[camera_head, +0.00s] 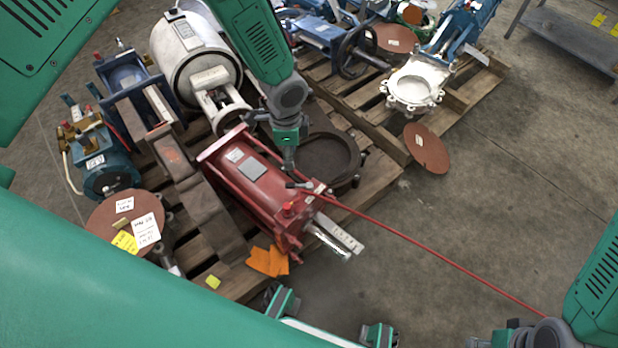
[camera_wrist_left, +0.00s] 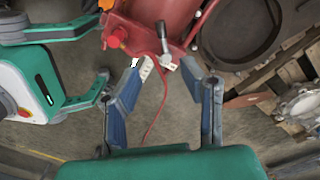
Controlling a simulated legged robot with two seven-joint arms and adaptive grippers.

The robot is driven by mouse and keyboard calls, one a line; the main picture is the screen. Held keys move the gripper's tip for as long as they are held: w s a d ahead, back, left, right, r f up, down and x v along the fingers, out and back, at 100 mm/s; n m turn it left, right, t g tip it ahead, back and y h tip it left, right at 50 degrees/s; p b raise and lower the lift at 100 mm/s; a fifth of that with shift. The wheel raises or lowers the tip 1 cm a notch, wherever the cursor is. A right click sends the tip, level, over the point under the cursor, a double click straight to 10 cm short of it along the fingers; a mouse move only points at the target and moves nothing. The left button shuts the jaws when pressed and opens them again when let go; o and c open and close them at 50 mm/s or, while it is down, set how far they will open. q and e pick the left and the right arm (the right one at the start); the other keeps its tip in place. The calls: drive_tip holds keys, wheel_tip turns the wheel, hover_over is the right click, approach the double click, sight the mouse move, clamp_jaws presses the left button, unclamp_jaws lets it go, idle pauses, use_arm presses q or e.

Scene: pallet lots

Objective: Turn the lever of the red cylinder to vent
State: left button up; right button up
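The red cylinder (camera_head: 262,190) lies on a wooden pallet; its red end also shows at the top of the left wrist view (camera_wrist_left: 150,14). A small grey lever (camera_head: 299,185) sits on its near end, beside a red knob (camera_head: 288,208). In the left wrist view the lever (camera_wrist_left: 163,38) lies ahead, between the lines of my two blue fingers. My left gripper (camera_wrist_left: 163,75) is open, with a clear gap between its fingertips. In the head view it (camera_head: 289,165) points down just above the lever; contact cannot be told. My right gripper (camera_head: 500,336) shows only partly at the lower right edge.
A thin red hose (camera_head: 430,248) runs from the cylinder across the floor. A dark round ring (camera_head: 325,160) lies right beside the cylinder. Brown discs, a white valve (camera_head: 412,88) and blue machines crowd the pallets. Bare concrete floor (camera_head: 500,180) is free at right.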

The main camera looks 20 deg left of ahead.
sight(294, 184)
use_arm(q)
wheel_tip(294, 184, down, 12)
drive_tip(key=b, duration=0.4)
drive_tip(key=shift+w+d+f, duration=0.1)
drive_tip(key=shift+f, duration=0.1)
drive_tip(key=shift+d+f+b, duration=0.1)
drive_tip(key=shift+f+b, duration=0.25)
drive_tip(key=shift+f, duration=0.15)
drive_tip(key=shift+d, duration=0.1)
clamp_jaws()
